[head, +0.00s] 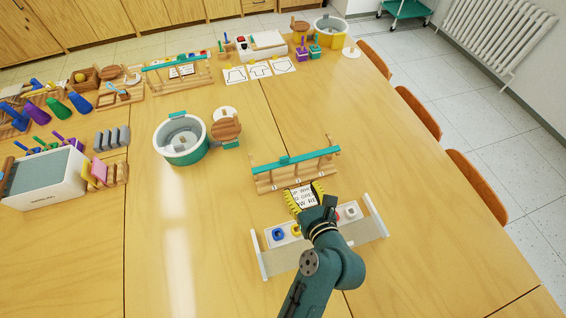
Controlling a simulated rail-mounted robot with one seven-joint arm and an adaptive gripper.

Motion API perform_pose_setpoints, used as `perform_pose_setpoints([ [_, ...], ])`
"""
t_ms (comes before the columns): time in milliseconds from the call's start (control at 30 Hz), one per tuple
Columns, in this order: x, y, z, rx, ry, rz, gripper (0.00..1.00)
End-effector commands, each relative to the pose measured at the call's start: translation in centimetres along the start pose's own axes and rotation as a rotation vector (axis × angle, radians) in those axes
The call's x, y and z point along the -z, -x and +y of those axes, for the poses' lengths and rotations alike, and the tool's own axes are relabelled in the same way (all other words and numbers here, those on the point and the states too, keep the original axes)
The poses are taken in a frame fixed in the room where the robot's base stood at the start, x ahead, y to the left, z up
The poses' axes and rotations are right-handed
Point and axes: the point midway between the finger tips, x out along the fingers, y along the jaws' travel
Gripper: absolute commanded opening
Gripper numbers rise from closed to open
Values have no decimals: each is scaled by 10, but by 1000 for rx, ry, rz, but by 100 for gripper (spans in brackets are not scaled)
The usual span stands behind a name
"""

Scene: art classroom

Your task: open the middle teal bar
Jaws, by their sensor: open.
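A teal bar (296,158) lies across a light wooden rack (276,182) near the middle of the table, in the head view. A white card with black printing (302,197) shows in front of the rack. My gripper (304,191) is open, its yellow ribbed fingers on either side of the card in this view. The fingertips appear just in front of the rack, apart from the teal bar. I cannot tell their height above the table. My arm hides part of the tray in front. A second teal bar (176,62) tops another wooden rack at the back left.
A tray with white end walls (375,215) and coloured knobs lies under my arm. A teal-and-white round tub (181,140) stands left of the rack beside a wooden lid (226,128). Table space right of the rack is clear; chairs (418,112) line the right edge.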

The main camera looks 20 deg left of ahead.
Motion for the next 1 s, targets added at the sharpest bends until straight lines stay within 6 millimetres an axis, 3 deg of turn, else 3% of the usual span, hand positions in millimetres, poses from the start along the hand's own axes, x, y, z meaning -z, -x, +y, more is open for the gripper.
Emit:
perform_pose_setpoints([
  [600, 1, -138, 1, -1, 3, 1, 59],
  [800, -1, -156, 0, 1, 2, 1, 59],
  [1000, -2, -157, 0, 1, 2, 1, 59],
])
